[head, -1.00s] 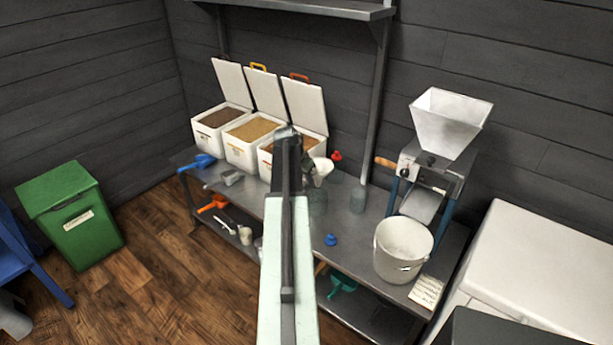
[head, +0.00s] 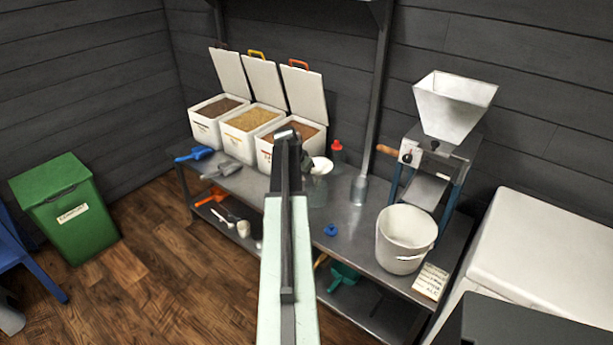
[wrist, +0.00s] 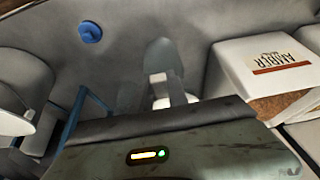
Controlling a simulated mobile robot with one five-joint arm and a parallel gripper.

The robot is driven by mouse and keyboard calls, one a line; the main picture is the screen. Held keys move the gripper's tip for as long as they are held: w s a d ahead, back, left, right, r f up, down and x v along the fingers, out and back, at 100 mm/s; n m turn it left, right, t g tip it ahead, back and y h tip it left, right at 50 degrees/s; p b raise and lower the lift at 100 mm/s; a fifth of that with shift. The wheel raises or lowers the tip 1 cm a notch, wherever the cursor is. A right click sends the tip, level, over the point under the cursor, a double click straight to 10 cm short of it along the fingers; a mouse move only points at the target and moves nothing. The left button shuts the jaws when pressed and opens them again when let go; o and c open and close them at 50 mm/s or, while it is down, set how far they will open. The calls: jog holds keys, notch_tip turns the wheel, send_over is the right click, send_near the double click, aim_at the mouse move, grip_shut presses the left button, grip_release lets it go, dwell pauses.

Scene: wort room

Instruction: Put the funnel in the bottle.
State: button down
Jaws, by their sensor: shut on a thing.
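My gripper (head: 308,158) is shut on a white funnel (head: 321,166) above the workbench, beside the right-hand grain bin. The funnel's wide mouth faces up in the head view. A clear glass bottle (head: 317,192) stands on the bench just below the funnel, partly behind my arm. I cannot tell whether the spout is inside the bottle's neck. In the wrist view, my gripper's fingers (wrist: 167,88) show with a bit of the white funnel (wrist: 161,103) between them; most of it is hidden behind the gripper body.
Another clear glass vessel (head: 359,190) and a red-capped bottle (head: 337,151) stand nearby. A small blue object (head: 331,230), a white bucket (head: 405,240) and a grain mill (head: 437,165) are to the right. Open bins (head: 205,130) line the back left; scoops lie in front.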

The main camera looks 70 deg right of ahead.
jog(key=c, duration=1.2)
grip_release()
jog(key=shift+r, duration=0.1)
jog(key=p+v, duration=0.7)
jog(key=shift+a+r, duration=0.2)
jog(key=shift+r, duration=0.05)
